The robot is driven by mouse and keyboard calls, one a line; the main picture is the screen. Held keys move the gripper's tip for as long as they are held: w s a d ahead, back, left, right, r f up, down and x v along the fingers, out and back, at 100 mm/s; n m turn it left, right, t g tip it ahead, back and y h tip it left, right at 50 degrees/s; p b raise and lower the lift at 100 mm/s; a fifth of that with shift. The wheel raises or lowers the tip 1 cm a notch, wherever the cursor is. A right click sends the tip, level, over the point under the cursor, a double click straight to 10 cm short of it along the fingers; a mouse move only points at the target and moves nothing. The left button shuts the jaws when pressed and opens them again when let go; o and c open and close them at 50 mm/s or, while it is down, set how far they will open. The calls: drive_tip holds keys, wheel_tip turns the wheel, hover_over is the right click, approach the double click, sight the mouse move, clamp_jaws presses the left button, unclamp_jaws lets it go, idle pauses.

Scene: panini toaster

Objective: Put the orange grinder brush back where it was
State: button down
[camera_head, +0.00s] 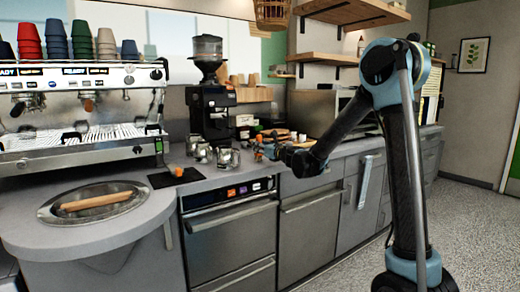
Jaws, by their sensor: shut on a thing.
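My gripper (264,150) is above the counter, at the end of my arm reaching in from the right. It is small in the view, and its fingers are hard to make out. It is shut on what appears to be the orange grinder brush (259,139), of which only a small orange part shows. The black coffee grinder (211,105) stands upright behind and to the left of my gripper. A small orange-topped thing (179,171) stands on a black mat (164,180) farther left.
Several metal pitchers (228,157) stand on the counter just left of my gripper. The espresso machine (85,115) fills the left side, with a round sink (70,212) in front. A toaster oven (318,110) stands behind my arm. Wooden shelves (345,55) hang above.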

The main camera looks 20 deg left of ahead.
drive_tip(key=shift+f, duration=0.35)
idle(0.3)
drive_tip(key=c, duration=1.3)
unclamp_jaws()
drive_tip(key=shift+v, duration=1.55)
